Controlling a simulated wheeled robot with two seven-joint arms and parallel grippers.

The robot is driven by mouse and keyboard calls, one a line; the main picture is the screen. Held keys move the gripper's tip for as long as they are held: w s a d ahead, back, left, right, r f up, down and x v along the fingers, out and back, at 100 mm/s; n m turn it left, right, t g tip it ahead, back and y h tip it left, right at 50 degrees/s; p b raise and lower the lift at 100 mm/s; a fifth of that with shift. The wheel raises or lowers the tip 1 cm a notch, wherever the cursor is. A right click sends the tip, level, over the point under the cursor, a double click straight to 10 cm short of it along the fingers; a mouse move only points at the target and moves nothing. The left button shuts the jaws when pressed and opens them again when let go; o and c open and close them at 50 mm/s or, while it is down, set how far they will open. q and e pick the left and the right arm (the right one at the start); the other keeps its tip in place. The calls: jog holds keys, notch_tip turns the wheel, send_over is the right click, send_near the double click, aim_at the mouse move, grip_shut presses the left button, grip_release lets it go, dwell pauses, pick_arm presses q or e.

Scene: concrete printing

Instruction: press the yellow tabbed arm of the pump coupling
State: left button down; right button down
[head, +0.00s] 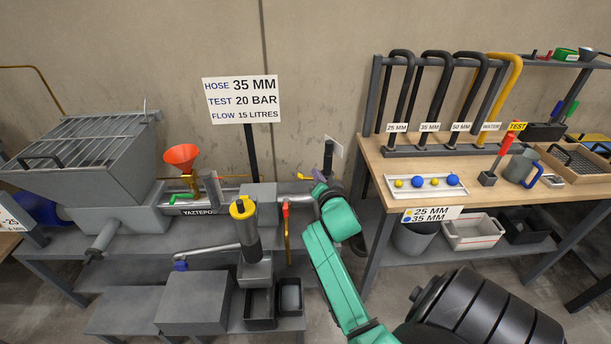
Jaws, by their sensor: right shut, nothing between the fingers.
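The pump's grey outlet pipe (297,199) runs right from the body marked YAZTEPO, toward my right wrist. A small yellow piece (303,177) shows just above the pipe's right end and may be the yellow tabbed arm. The coupling itself is mostly hidden by my green right arm. My right gripper (320,178) is at the coupling end, shut and empty, small and partly hidden by the wrist. I cannot tell whether it touches the yellow piece. My left gripper is not in view.
A red-handled lever (286,232) hangs left of my arm. The wooden workbench (390,163) with hoses and a ball tray (427,187) is close on the right.

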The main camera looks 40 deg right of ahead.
aim_at(305, 178)
jog(key=w+f, duration=0.2)
jog(key=w, duration=0.1)
jog(key=w+f, duration=0.2)
jog(key=shift+w, duration=0.25)
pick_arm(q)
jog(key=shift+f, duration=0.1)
pick_arm(e)
jog(key=shift+d, duration=0.1)
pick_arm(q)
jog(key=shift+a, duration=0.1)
pick_arm(e)
jog(key=shift+f, duration=0.1)
jog(key=shift+f+b, duration=0.1)
jog(key=shift+b, duration=0.2)
jog(key=shift+n, duration=0.3)
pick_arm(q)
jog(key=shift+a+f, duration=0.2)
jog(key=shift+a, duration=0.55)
